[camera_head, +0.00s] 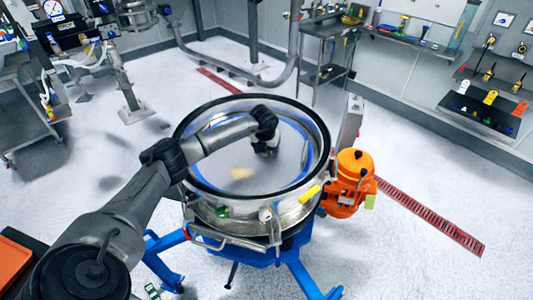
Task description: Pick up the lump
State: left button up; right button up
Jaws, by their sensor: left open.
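A pale yellowish lump (241,173) lies on the grey screen inside the round steel sifter (235,215), left of the middle. Its outline is blurred. My left arm comes in from the lower left and reaches over the sifter's rim. My left gripper (265,152) points down inside the ring, above and to the right of the lump and apart from it. It is open, with nothing visible in it; its fingertips are small and dark here. My right gripper is not in view.
The sifter's raised rim (325,160) surrounds the screen. An orange motor (350,183) is on its right side, and blue legs (300,280) carry it. An orange tray (12,262) is at the lower left. Floor on the right is clear around a red drain grate (430,215).

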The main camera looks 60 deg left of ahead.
pick_arm(q)
jog(key=c, duration=1)
